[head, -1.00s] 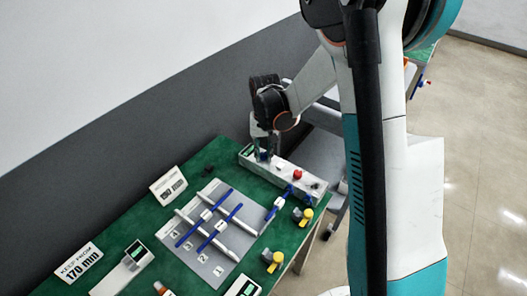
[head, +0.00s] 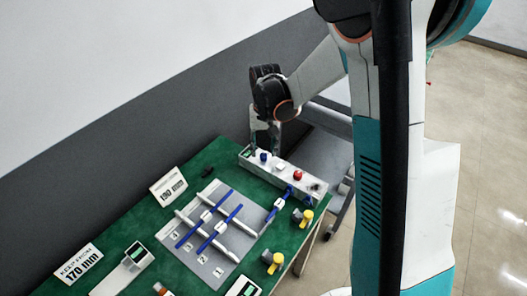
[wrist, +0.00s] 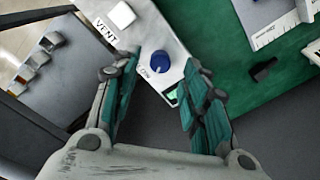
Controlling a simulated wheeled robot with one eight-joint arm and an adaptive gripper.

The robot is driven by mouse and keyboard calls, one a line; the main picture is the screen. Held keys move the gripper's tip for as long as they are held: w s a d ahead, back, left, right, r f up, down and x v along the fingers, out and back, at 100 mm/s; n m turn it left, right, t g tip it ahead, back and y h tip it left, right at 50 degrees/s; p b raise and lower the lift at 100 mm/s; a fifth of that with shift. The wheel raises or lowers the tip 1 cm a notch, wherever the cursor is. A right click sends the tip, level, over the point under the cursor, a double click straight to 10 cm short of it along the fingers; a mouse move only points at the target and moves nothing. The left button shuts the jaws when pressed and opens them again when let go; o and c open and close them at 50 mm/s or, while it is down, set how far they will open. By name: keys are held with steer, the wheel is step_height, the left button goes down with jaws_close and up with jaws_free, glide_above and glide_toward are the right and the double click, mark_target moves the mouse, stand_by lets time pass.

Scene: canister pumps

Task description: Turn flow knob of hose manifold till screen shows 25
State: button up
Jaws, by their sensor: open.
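The hose manifold is a long pale box (head: 316,187) at the far right of the green table. Its blue round flow knob (head: 263,157) stands near the far-left end, with a small dark green-lit screen (head: 247,153) beside it. In the wrist view the blue knob (wrist: 160,58) sits between and beyond my fingertips, with clear space around it. My gripper (wrist: 160,72) is open and empty. In the head view my gripper (head: 265,146) hangs just above the knob end.
A white button (wrist: 121,14) marked VENT and a red knob (head: 298,175) share the manifold top. A grey board (head: 212,245) with blue and white tubes, yellow-topped valves (head: 306,217), a 170 mm sign (head: 79,264) and a small black object (head: 206,170) occupy the table.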

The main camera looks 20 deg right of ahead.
mark_target(264, 155)
step_height(264, 155, up, 9)
stand_by(0.3)
steer(key=shift+d+f, duration=0.1)
steer(key=s+r+n+t, duration=0.1)
steer(key=s+r+t, duration=0.2)
steer(key=s+r, duration=0.7)
steer(key=s+f+n+t, duration=0.1)
steer(key=s+t, duration=0.3)
steer(key=s, duration=0.9)
steer(key=shift+n, duration=0.5)
